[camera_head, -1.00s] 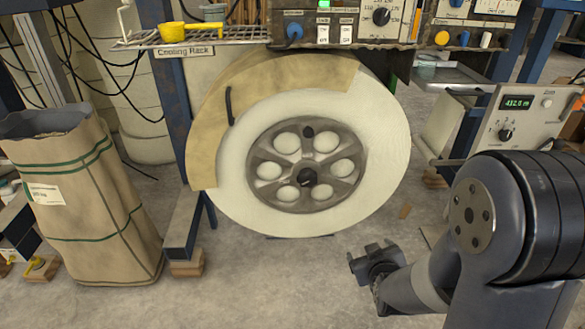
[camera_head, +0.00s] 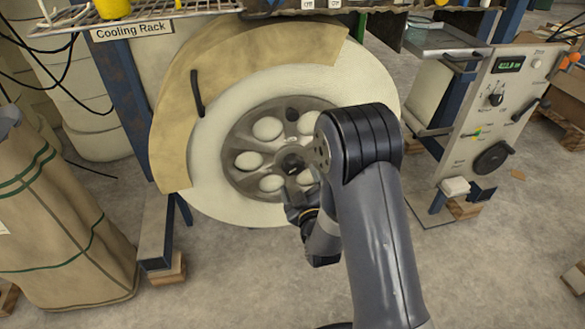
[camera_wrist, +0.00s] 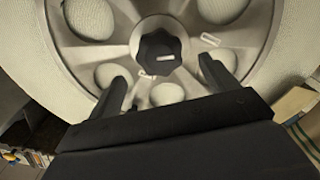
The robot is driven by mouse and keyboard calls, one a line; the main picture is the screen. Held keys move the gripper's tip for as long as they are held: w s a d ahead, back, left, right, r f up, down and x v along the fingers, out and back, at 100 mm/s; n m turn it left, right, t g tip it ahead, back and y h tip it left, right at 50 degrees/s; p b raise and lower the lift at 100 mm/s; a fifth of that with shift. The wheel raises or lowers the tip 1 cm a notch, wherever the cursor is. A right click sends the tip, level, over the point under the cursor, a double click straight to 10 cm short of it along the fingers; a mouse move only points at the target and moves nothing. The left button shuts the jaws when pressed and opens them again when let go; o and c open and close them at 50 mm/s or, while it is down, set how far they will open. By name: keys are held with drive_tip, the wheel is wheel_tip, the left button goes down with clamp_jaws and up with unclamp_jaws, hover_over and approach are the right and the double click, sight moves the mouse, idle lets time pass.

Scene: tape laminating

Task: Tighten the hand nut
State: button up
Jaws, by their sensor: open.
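The black hand nut (camera_wrist: 160,52) sits at the hub of the grey spoked disc (camera_wrist: 125,15) in the wrist view. In the head view the hand nut (camera_head: 293,163) shows at the middle of the disc (camera_head: 245,188), partly behind my arm. My gripper (camera_wrist: 163,75) is open, its two black fingers apart below and to either side of the nut in the wrist view. Nothing is between the fingertips, and I see no contact with the nut. In the head view my gripper (camera_head: 300,208) is mostly hidden by my wrist.
A large white tape roll (camera_head: 215,205) surrounds the disc, with a tan curved guard (camera_head: 180,110) at its upper left. A control panel (camera_head: 490,110) stands at the right. A large tan sack (camera_head: 65,225) stands at the left. The floor in front is clear.

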sight(294, 169)
drive_tip(key=b+x, duration=0.1)
drive_tip(key=x, duration=0.5)
drive_tip(key=shift+w, duration=0.25)
drive_tip(key=shift+c, duration=0.5)
drive_tip(key=c, duration=0.9)
